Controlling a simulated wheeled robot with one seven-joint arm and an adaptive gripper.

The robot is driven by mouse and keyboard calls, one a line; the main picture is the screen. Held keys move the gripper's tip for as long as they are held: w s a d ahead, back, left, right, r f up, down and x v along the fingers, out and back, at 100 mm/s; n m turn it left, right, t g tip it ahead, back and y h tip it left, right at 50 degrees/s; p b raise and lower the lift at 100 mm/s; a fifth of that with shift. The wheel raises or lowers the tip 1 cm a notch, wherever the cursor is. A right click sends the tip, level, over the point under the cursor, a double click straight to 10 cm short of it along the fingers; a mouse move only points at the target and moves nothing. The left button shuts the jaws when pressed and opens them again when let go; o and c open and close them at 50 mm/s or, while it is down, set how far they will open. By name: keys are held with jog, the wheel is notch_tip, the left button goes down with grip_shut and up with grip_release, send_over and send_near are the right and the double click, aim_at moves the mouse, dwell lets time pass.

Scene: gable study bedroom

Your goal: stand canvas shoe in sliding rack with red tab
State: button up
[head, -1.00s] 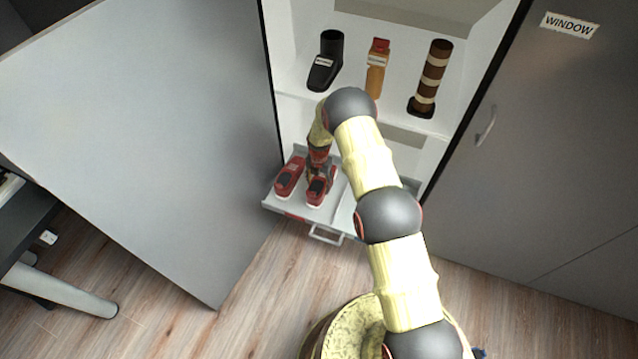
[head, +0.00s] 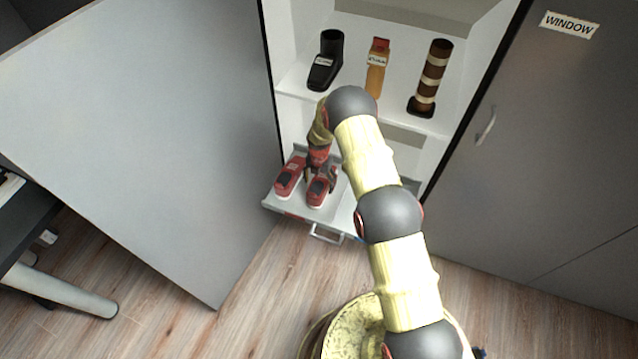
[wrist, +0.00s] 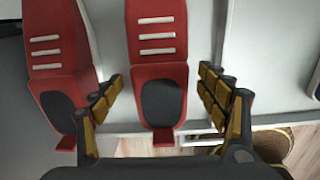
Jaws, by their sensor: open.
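Two red shoes with dark openings and white lace bars lie side by side on the pulled-out sliding rack (head: 279,203), the left shoe (head: 290,178) and the right shoe (head: 319,193). Both also show in the wrist view, the left shoe (wrist: 58,55) and the right shoe (wrist: 158,60). My gripper (wrist: 160,82) is open, with a finger on each side of the right shoe and a gap on both sides. In the head view my gripper (head: 321,171) is just over the right shoe and partly hides it.
The open cabinet door (head: 150,140) stands left. A closed door (head: 545,150) is at right. The rack handle (head: 327,234) sticks out in front.

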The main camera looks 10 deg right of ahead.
notch_tip(320, 180, up, 12)
jog(key=shift+f, duration=0.2)
jog(key=s+m+g, duration=0.2)
jog(key=s+m, duration=0.5)
jog(key=m, duration=0.3)
jog(key=s+r+m+t+p, duration=0.2)
jog(key=s+r+m, duration=0.4)
jog(key=s+r, duration=0.5)
jog(key=s+r+m+t+p, duration=0.2)
jog(key=s+r+m, duration=0.4)
jog(key=r, duration=1.7)
jog(key=s+r+m+t+p, duration=0.2)
jog(key=s+r+m, duration=0.4)
jog(key=s+r, duration=1)
jog(key=shift+s+r+m+t, duration=0.3)
jog(key=shift+r+t, duration=0.5)
jog(key=shift+r, duration=0.1)
